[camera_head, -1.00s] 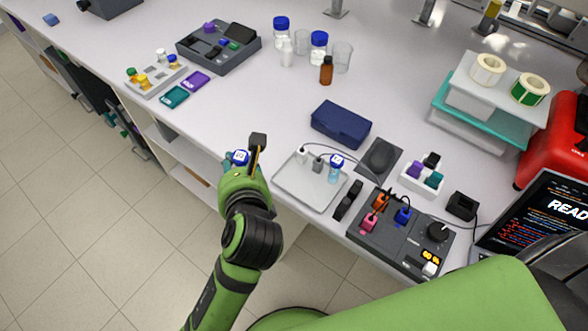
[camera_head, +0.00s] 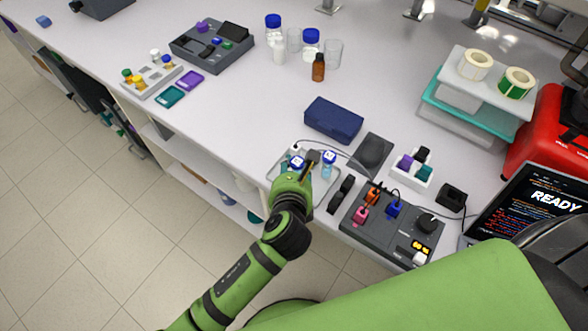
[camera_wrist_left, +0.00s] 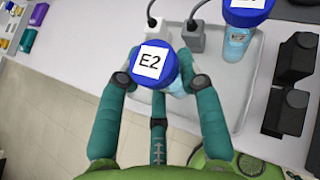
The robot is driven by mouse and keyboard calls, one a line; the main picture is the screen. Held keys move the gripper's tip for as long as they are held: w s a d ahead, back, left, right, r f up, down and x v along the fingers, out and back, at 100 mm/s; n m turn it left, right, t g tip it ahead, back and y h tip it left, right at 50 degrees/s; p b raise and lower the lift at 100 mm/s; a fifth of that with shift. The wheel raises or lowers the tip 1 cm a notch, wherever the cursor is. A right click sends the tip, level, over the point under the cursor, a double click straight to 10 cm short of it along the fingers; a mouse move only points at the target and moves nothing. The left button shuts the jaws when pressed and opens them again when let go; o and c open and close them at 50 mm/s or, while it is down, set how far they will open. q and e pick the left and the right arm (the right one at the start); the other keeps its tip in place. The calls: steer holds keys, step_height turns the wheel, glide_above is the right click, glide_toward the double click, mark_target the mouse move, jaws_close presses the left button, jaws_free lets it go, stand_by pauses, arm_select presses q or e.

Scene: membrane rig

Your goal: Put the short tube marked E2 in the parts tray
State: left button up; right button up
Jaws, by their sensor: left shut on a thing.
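The short tube marked E2 (camera_wrist_left: 152,63) has a blue cap with a white label. My left gripper (camera_wrist_left: 160,85) is shut on it, fingers on both sides below the cap. In the head view the capped tube (camera_head: 296,163) and my left gripper (camera_head: 304,166) are over the parts tray (camera_head: 330,188), a shallow light grey tray. I cannot tell whether the tube touches the tray floor. A second blue-capped tube (camera_head: 329,160) stands in the tray to the right; it also shows in the left wrist view (camera_wrist_left: 240,30). My right gripper is not in view.
Two plugs, one white (camera_wrist_left: 147,42) and one grey (camera_wrist_left: 190,37), lie in the tray beyond the held tube. Black clips (camera_head: 341,195) and a grey control box (camera_head: 390,232) are to the right. A dark blue case (camera_head: 334,120) sits behind the tray.

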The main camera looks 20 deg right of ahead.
arm_select(q)
steer(key=shift+f, duration=0.35)
steer(key=shift+f, duration=0.1)
steer(key=o, duration=0.9)
steer(key=shift+o, duration=0.2)
steer(key=v, duration=1.2)
